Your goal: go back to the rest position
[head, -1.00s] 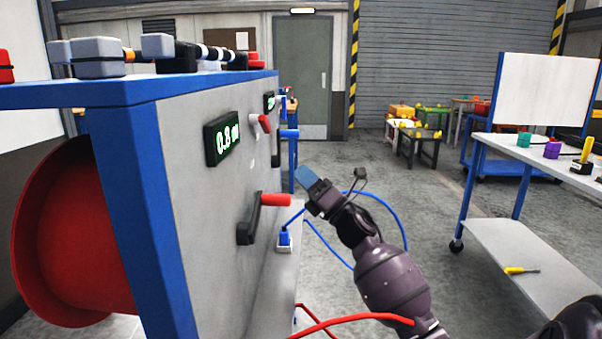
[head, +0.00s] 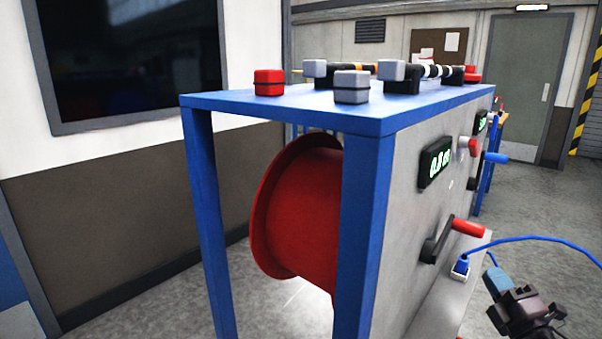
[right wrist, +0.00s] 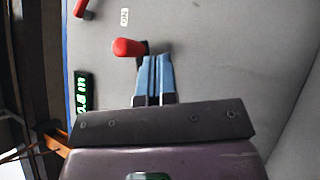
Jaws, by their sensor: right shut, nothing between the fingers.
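My right gripper (head: 497,282) is at the lower right of the head view, in front of the machine's grey panel and apart from it. In the right wrist view its blue fingers (right wrist: 154,78) are together with nothing between them. The red-handled crank (head: 466,228) on the panel is up and left of the gripper in the head view. The red handle (right wrist: 128,47) also shows just beyond the fingertips in the wrist view, and I cannot tell a touch there. My left gripper is not in view.
The blue-framed machine (head: 365,230) holds a large red drum (head: 300,210). Grey and red blocks, including a red one (head: 268,83), sit on its top. A blue plug (head: 461,266) with a blue cable (head: 535,239) is near my right gripper. Floor is clear left of the machine.

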